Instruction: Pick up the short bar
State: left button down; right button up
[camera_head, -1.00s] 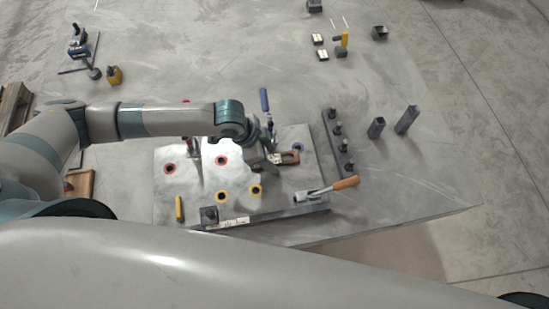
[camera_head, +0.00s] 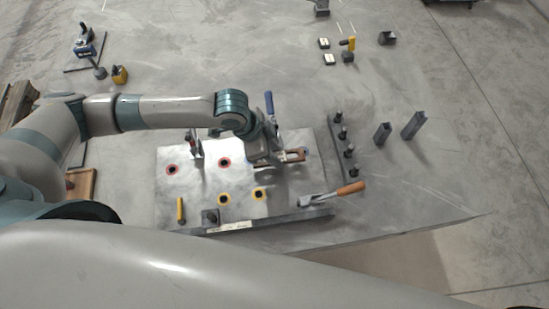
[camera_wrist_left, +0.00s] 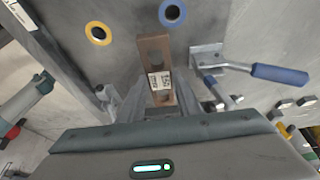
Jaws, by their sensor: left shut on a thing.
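The short bar (camera_wrist_left: 156,62) is a brown flat piece with holes and a white label. In the left wrist view it stretches away from between my left fingers. In the head view its end (camera_head: 294,156) shows at the right part of the metal fixture plate (camera_head: 180,200), near a blue-ringed hole. My left gripper (camera_head: 270,160) is shut on the bar's near end, and its fingers also show in the wrist view (camera_wrist_left: 158,104). Whether the bar touches the plate is hard to tell. My right gripper is not in view.
A blue-handled clamp (camera_wrist_left: 270,73) stands close beside the bar. An orange-handled clamp (camera_head: 350,188) sits at the plate's front right. A dark rail with several posts (camera_head: 345,150) and two upright dark blocks (camera_head: 382,133) are to the right. The table behind the plate is mostly clear.

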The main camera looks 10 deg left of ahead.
pick_arm(q)
jog(key=s+d+r+b, duration=0.2)
jog(key=d+r, duration=0.5)
jog(key=d, duration=0.4)
jog(key=shift+s+d+r+b, duration=0.25)
jog(key=shift+s+b, duration=0.15)
jog(key=shift+b, duration=0.2)
